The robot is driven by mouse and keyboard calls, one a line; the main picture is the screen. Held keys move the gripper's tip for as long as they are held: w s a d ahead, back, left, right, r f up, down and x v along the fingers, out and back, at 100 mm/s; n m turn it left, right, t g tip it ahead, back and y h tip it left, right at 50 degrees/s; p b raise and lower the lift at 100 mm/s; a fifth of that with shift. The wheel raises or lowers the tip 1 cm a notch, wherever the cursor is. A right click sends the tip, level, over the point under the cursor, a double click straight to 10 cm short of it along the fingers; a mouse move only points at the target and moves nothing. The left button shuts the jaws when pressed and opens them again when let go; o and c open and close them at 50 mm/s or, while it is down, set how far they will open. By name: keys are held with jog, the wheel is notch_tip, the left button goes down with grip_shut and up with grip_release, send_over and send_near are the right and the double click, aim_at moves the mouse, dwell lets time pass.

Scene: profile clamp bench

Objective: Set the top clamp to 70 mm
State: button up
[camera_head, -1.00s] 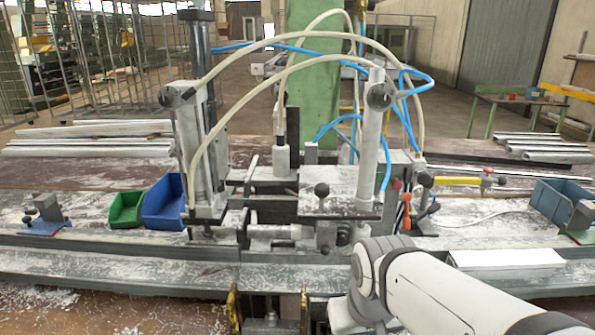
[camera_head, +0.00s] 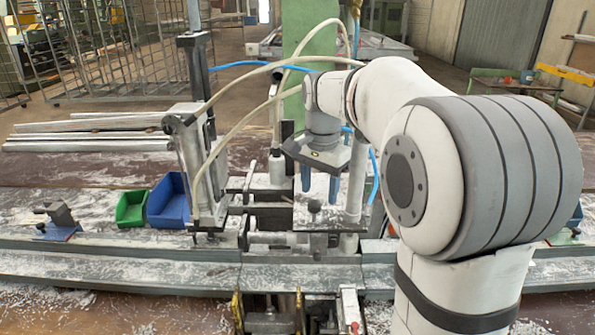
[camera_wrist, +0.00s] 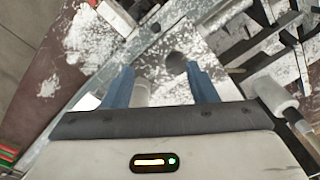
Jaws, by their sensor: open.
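The clamp bench has a left upright clamp column (camera_head: 190,160) and a right column (camera_head: 356,185), partly hidden behind my arm. Between them is a flat metal plate (camera_head: 325,219) with a dark round knob (camera_head: 314,206) at its front. Which part is the top clamp, and any millimetre scale, I cannot tell. My gripper (camera_head: 319,184) points down above the plate, its two blue fingers apart and empty, just behind and above the knob in the head view. In the wrist view a dark round knob (camera_wrist: 176,63) shows beyond and between the fingertips (camera_wrist: 160,75), apparently untouched.
A green bin (camera_head: 130,209) and a blue bin (camera_head: 168,203) stand left of the clamp. A small fixture (camera_head: 60,217) is further left. Pale hoses (camera_head: 240,85) arch over the clamp, close to my arm. Profiles (camera_head: 90,140) lie at the back left.

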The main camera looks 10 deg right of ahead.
jog(key=w+r, duration=0.1)
jog(key=w+r+m+p, duration=0.1)
jog(key=w, duration=0.1)
jog(key=shift+r, duration=0.1)
jog(key=shift+w+m, duration=0.2)
jog(key=shift+m, duration=0.1)
notch_tip(320, 180, down, 8)
jog(key=shift+r+p, duration=0.15)
jog(key=shift+p, duration=0.45)
jog(key=shift+c, duration=0.2)
grip_shut()
